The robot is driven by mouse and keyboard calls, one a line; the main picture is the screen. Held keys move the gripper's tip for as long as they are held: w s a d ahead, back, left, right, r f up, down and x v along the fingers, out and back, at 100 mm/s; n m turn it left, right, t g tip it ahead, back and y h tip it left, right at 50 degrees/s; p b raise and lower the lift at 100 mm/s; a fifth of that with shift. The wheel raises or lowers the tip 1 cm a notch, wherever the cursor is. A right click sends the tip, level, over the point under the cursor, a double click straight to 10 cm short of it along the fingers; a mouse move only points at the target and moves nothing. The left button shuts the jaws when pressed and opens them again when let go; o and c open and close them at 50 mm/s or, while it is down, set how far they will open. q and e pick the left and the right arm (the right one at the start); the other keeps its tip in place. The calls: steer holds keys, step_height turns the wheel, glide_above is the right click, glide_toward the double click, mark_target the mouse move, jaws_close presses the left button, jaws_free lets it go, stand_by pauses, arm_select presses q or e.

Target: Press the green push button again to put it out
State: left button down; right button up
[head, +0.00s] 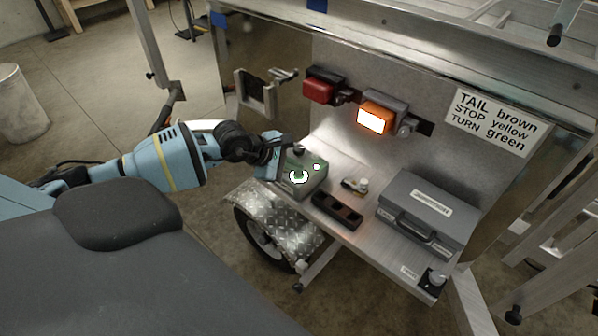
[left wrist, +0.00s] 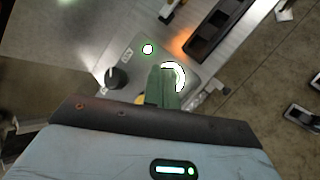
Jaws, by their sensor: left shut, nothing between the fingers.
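The green push button (head: 299,180) sits on a small grey-green control box (head: 318,178) on the trailer's shelf. Its ring glows bright white with a green edge, and it also shows in the left wrist view (left wrist: 180,76). My left gripper (head: 292,170) is shut and empty, with its fingertips over the button. In the left wrist view the fingers (left wrist: 165,76) hide part of the ring. I cannot tell whether they touch the button. A small round pilot light (left wrist: 148,49) on the box is lit too. My right gripper is not in view.
A black knob (left wrist: 116,78) is on the same box. An orange lamp (head: 371,120) glows on the panel; the red lamp (head: 319,90) beside it looks dark. A black tray (head: 337,211) and a grey case (head: 427,215) stand to the right. A sign (head: 494,121) hangs above.

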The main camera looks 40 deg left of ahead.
mark_target(294, 175)
arm_select(q)
steer(key=shift+r+p, duration=0.4)
steer(key=shift+r, duration=0.3)
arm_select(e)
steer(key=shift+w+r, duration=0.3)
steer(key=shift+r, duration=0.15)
